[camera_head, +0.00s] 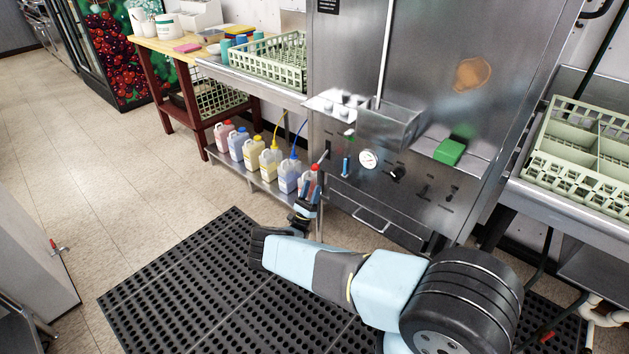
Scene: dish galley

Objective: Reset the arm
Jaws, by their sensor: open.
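My arm reaches from the lower right toward the middle of the view, low over the black floor mat. Part of the wrist is hidden behind the forearm.
A steel dish machine (430,130) with a gauge and a green block (450,151) stands behind my arm. Dish racks sit left (268,62) and right (580,150). Tiled floor (110,190) at left is clear.

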